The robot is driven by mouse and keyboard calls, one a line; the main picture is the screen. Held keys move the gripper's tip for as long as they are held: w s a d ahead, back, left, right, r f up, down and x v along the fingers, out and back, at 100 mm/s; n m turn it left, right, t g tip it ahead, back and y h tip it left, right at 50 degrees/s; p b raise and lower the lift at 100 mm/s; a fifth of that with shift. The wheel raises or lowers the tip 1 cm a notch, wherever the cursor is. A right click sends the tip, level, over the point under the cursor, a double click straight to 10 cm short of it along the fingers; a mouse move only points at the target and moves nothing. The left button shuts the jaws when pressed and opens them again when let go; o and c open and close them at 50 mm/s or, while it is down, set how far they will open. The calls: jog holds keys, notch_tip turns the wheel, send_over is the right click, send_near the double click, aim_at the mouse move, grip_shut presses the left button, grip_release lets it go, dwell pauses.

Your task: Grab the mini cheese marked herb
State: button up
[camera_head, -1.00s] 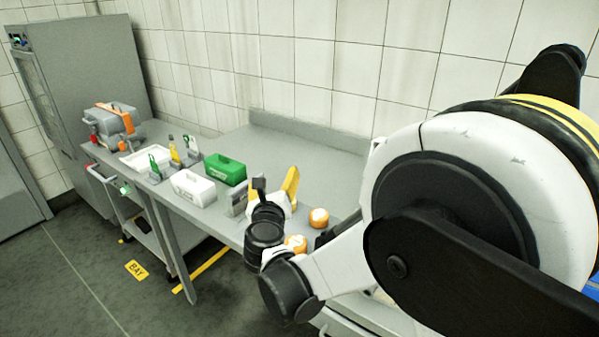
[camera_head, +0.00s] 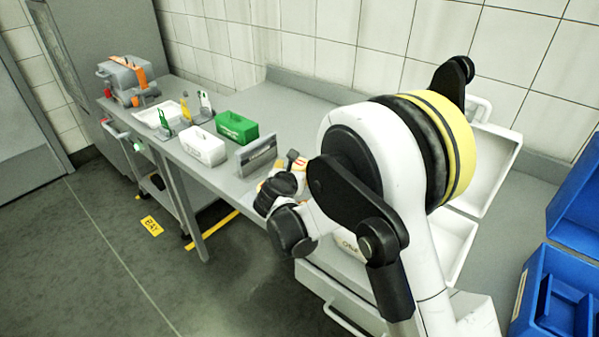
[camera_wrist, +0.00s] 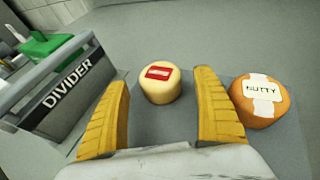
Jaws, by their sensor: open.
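In the wrist view, a small pale-yellow cheese (camera_wrist: 161,88) with a red label sits on the grey table, between and just beyond my fingertips. The writing on its label is too small to read. An orange cheese marked NUTTY (camera_wrist: 261,101) stands just right of my right finger. No label reading herb is legible. My gripper (camera_wrist: 161,78) has its yellow fingers wide apart, one on each side of the pale cheese, with nothing held. In the head view, my arm mostly hides the gripper and the cheeses.
A grey divider marked DIVIDER (camera_wrist: 72,82) stands close left of my left finger; it also shows in the head view (camera_head: 256,155). A white bin (camera_head: 203,148) and green bin (camera_head: 237,127) lie beyond it. Blue crates (camera_head: 530,290) are at right. The table behind is clear.

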jog(key=x, duration=0.2)
jog(key=shift+w+f, duration=0.15)
jog(key=shift+w, duration=0.1)
jog(key=c, duration=1.3)
jog(key=shift+c, duration=0.2)
